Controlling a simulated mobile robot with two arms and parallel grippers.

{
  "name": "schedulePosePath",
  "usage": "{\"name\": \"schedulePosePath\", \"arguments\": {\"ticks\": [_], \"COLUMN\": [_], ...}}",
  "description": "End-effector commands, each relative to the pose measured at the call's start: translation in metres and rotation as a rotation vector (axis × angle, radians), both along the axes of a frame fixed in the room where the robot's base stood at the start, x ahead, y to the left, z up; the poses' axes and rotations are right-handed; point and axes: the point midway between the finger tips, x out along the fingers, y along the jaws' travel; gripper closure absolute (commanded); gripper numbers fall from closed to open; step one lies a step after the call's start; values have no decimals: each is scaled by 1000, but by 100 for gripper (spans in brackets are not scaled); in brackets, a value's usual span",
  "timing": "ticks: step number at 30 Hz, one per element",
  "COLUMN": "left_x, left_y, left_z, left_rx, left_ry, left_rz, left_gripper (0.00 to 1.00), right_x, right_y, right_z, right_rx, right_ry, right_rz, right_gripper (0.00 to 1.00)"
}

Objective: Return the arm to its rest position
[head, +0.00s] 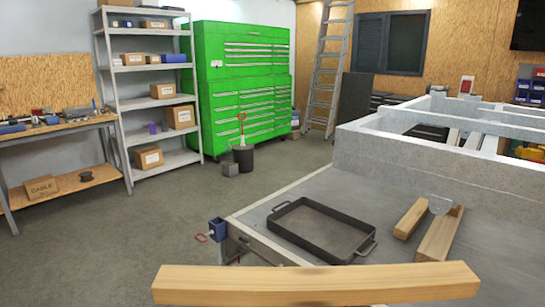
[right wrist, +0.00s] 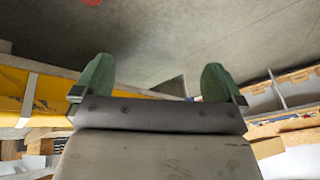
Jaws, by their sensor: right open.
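My right gripper (right wrist: 158,80) shows in the right wrist view with its two green finger pads wide apart. Nothing is between them. Behind them is grey floor or another grey surface; I cannot tell which. Neither gripper shows in the head view, and no part of my left arm is in view.
A dark two-handled tray (head: 322,258) lies on the grey trailer bed (head: 385,195), left of two wooden blocks (head: 440,236). A long wooden beam (head: 315,284) crosses the foreground. A green tool cabinet (head: 245,75) and metal shelves (head: 118,105) stand behind. The floor (head: 110,235) at left is clear.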

Motion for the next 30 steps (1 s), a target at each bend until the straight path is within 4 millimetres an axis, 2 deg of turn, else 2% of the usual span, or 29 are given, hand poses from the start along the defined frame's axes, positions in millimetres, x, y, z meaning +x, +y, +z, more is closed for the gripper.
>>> {"name": "schedulePosePath", "arguments": {"ticks": [1,8,17,23,26,30], "left_x": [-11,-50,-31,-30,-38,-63], "left_y": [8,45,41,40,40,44], "left_z": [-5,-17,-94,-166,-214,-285], "left_rx": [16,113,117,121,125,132], "left_ry": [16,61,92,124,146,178], "left_rz": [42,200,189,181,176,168], "left_gripper": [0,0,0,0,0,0], "right_x": [-11,-50,-30,-30,-38,-63], "right_y": [-8,-45,-41,-39,-40,-44], "right_z": [-5,-16,-94,-165,-214,-285], "right_rx": [-37,-218,-217,-215,-216,-217], "right_ry": [5,28,58,89,111,144], "right_rz": [16,114,127,135,141,151], "right_gripper": [0,0,0,0,0,0]}}
